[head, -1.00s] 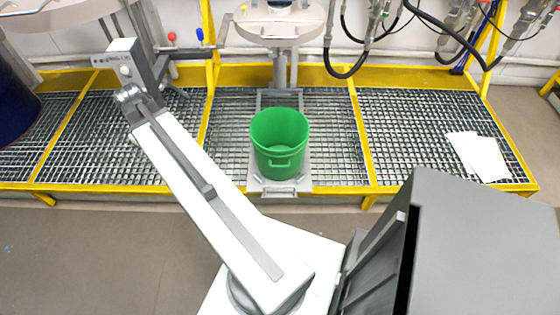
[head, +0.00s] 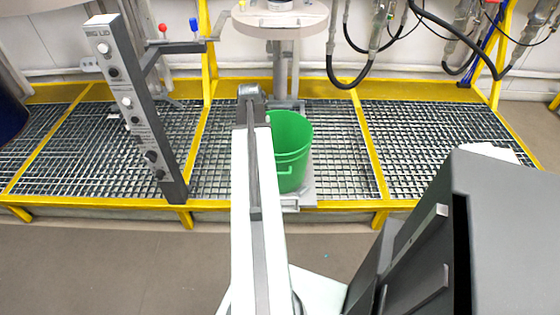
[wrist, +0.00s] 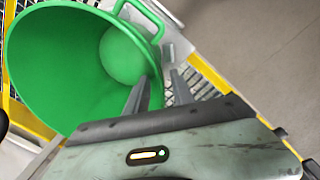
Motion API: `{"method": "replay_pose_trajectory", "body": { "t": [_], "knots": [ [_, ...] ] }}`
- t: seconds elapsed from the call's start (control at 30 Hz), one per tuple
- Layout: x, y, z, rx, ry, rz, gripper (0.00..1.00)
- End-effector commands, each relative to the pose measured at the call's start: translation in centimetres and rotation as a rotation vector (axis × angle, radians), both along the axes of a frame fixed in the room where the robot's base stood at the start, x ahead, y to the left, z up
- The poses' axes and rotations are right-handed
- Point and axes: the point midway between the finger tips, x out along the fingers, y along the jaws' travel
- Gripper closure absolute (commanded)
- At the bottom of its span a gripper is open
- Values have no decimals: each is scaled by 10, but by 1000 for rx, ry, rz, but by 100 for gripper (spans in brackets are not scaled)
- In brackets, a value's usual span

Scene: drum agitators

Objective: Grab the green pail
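The green pail (head: 290,150) stands upright on a grey plate (head: 306,190) over the grating, partly hidden by my arm in the head view. In the wrist view the pail (wrist: 60,70) fills the upper left, its mouth and inside showing, with a handle at its upper right. My gripper (wrist: 160,88) is open, its two fingers apart. One finger overlaps the pail's near right wall and the other shows outside it, over the grating. I cannot tell whether either finger touches the pail. In the head view the fingers are hidden.
A grey control post (head: 140,110) stands left of the pail. A round metal agitator top (head: 285,20) is behind and above it. Hoses (head: 345,65) hang at the back right.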

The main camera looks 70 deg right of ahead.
Motion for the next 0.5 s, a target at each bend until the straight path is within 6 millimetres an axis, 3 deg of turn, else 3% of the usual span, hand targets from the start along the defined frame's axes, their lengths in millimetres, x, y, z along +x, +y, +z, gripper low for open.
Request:
{"method": "replay_pose_trajectory", "body": {
  "t": [0.13,0.33,0.5],
  "knots": [
    [0,-1,-12,0,0,-1,71],
    [0,-4,-48,0,0,-1,71],
    [0,-5,-52,0,0,-1,71]
  ]
}}
